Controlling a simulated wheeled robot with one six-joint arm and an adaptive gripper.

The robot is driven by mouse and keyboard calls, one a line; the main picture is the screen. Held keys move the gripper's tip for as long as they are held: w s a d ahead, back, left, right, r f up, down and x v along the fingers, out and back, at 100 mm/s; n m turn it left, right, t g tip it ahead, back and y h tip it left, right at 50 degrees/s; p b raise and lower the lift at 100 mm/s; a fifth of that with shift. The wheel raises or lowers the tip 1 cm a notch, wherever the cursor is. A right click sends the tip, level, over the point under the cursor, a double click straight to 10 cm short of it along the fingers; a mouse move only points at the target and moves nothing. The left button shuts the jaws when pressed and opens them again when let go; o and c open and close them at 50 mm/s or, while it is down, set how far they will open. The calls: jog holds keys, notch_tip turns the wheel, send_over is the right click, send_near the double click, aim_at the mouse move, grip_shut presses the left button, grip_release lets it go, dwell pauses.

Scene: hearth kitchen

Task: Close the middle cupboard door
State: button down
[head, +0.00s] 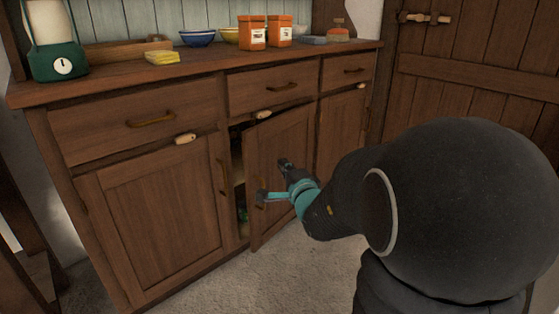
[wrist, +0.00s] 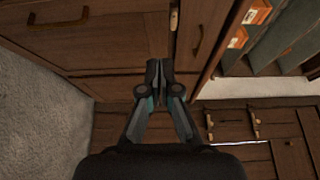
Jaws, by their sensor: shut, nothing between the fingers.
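The middle cupboard door (head: 283,140) is a brown wooden panel standing ajar. Its left edge is swung out from the dresser, with a dark gap along that side and part of the inside showing. Its right edge is beside the right door. A brass handle (head: 261,192) is near its free edge, partly behind my arm. My gripper (head: 284,164) is shut and empty in front of the door panel. In the wrist view its fingertips (wrist: 159,72) are together, close to the dresser front. I cannot tell whether they touch the door.
The left door (head: 155,215) and right door (head: 340,130) look shut. Drawers (head: 140,115) run above, with pale latches between. Carpet (head: 290,265) in front is clear.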

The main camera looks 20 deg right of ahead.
jog(key=w+d+f+n+g+p, duration=0.1)
jog(key=w+d+f+p, duration=0.1)
jog(key=w+d+p, duration=0.3)
jog(key=w+d+f+p, duration=0.1)
jog(key=d+f+p, duration=0.1)
jog(key=d+p, duration=0.3)
jog(key=n+g+y, duration=0.2)
jog(key=n+y, duration=0.4)
jog(key=y, duration=0.4)
send_near(255, 143)
jog(key=p+x, duration=0.2)
jog(key=x, duration=0.5)
jog(key=shift+a+f+p, duration=0.1)
jog(key=shift+p, duration=0.3)
